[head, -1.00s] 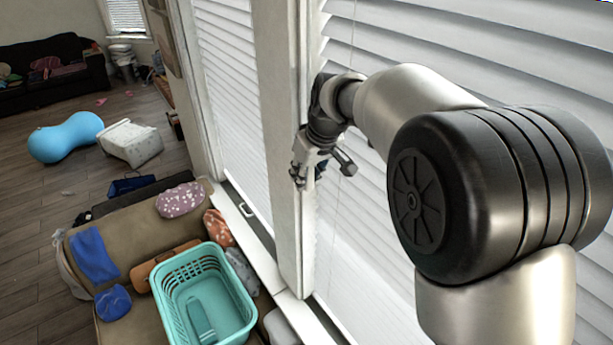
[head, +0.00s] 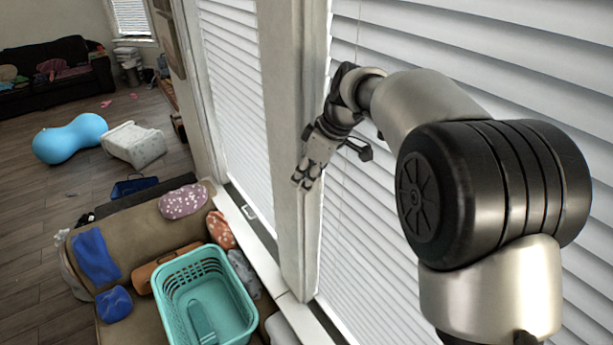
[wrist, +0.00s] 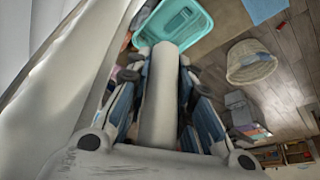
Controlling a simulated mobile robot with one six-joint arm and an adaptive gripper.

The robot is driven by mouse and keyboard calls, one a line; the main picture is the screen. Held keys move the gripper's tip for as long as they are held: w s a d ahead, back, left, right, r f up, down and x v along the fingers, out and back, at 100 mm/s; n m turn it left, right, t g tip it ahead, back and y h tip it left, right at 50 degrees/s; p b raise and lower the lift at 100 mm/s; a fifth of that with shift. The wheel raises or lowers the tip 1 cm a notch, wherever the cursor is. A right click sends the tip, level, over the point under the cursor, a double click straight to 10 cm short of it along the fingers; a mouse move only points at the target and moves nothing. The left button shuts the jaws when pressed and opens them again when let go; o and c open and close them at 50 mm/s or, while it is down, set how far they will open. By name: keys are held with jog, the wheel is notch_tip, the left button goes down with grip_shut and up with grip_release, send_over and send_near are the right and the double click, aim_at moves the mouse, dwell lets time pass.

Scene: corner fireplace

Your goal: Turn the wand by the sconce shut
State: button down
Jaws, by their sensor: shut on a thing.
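My gripper (head: 308,180) is in front of the white post between two windows with white blinds, its fingers pointing down and slightly left. In the wrist view my gripper (wrist: 162,62) is closed around a pale, rod-like wand (wrist: 160,105), which runs lengthwise between the fingers. In the head view the wand cannot be made out at the fingers. The right blind (head: 480,75) has slats with dark gaps between them. The left blind (head: 232,90) also hangs beside the post. I cannot make out a sconce in either view.
A teal basket (head: 245,325) stands on a tan cushioned bench (head: 145,225) below, with blue cloths and patterned pillows around it. A blue peanut ball (head: 70,140) and a white bin (head: 133,145) are on the floor behind. The post (head: 290,110) is close to my gripper.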

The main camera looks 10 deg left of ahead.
jog(key=c, duration=1.4)
grip_release()
notch_tip(320, 180, up, 10)
